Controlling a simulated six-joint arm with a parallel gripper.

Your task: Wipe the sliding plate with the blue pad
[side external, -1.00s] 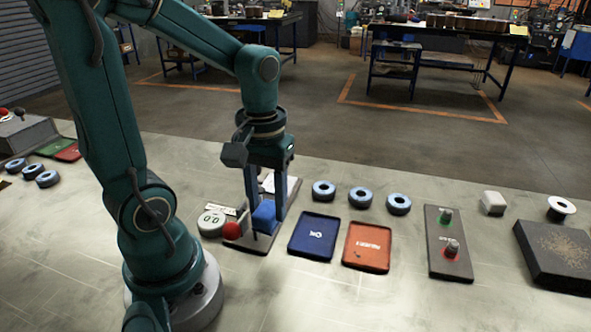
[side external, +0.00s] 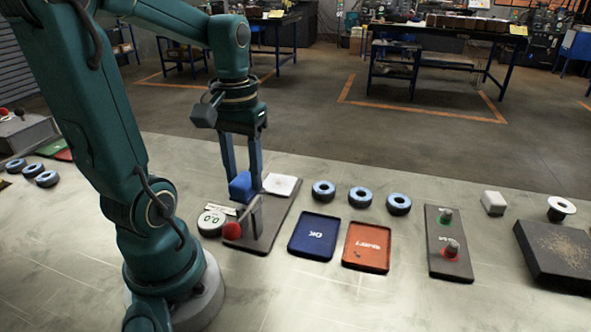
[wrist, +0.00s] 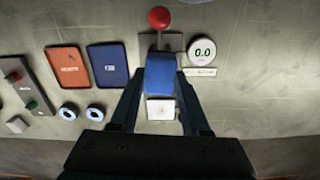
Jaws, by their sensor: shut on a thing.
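My gripper (side external: 241,180) is shut on the blue pad (side external: 240,188), with one finger on each side. The pad also shows between the fingers in the wrist view (wrist: 160,74). A grey base (side external: 281,220) with an upright post and a red ball knob (side external: 232,231) stands by the pad. A white square plate (side external: 282,184), seemingly the sliding plate, lies on the base's far end, just right of the pad in the side view. In the wrist view the white plate (wrist: 160,109) shows below the pad. The pad looks raised; I cannot tell whether it touches anything.
A round gauge (side external: 211,222) reading 0.0 sits left of the base. A blue tray (side external: 312,251) and an orange tray (side external: 367,261) lie to the right, with several discs (side external: 360,197) behind. Further right are a switch panel (side external: 432,232) and a dark speckled block (side external: 565,240).

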